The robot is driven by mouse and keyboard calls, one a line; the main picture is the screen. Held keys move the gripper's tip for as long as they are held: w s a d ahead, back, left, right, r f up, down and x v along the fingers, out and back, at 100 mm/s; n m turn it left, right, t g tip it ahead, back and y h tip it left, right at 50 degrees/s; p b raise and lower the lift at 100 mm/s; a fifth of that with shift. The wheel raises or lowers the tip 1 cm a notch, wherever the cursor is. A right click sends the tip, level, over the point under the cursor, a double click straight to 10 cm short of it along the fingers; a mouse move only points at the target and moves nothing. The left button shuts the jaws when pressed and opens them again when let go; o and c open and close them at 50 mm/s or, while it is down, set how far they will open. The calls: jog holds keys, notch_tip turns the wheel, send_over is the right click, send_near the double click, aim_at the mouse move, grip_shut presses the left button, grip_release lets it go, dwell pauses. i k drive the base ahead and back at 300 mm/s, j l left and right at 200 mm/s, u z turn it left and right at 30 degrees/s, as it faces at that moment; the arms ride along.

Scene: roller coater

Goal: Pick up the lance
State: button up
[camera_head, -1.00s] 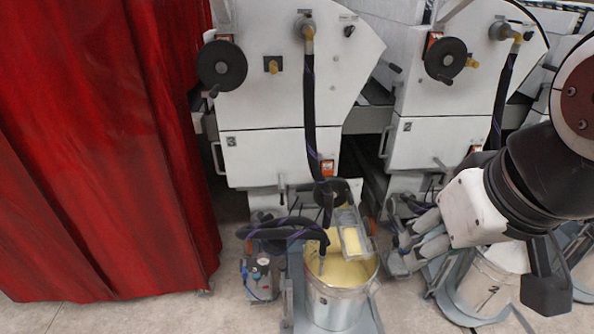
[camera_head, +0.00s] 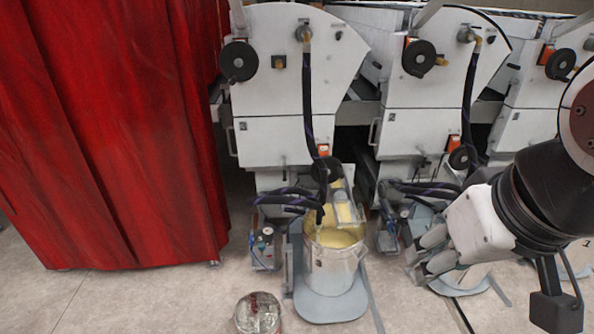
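A metal bucket (camera_head: 331,272) of yellow liquid stands on a grey base in front of the left machine. A thin dark lance (camera_head: 320,216) at the end of black hoses reaches down into the bucket at its left side; its lower end is hidden by the liquid. A pale tray-like part (camera_head: 346,211) slants beside it at the bucket's back rim. My gripper (camera_head: 418,259) is right of the bucket, clearly apart from the lance, with its grey fingers pointing left. I see nothing held, but the finger gap is not clear.
White machines (camera_head: 269,143) with handwheels line the back. A red curtain (camera_head: 110,150) fills the left. A small can (camera_head: 258,314) stands on the floor at the front. A second hose and bucket setup is partly behind my gripper. Floor at front left is clear.

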aim_at(318, 225)
jog(key=i+l+u, duration=0.1)
jog(key=i+l, duration=0.35)
jog(key=l, duration=0.25)
jog(key=i+l+u, duration=0.25)
jog(key=i+l, duration=0.2)
jog(key=l, duration=0.3)
jog(key=i+l, duration=0.15)
jog(key=l, duration=0.25)
jog(key=i+l+u, duration=0.15)
jog(key=l, duration=0.25)
jog(key=i+l+u, duration=0.1)
jog(key=i+l, duration=0.15)
jog(key=l, duration=0.15)
jog(key=i+l, duration=0.15)
jog(key=l, duration=0.25)
jog(key=u, duration=0.05)
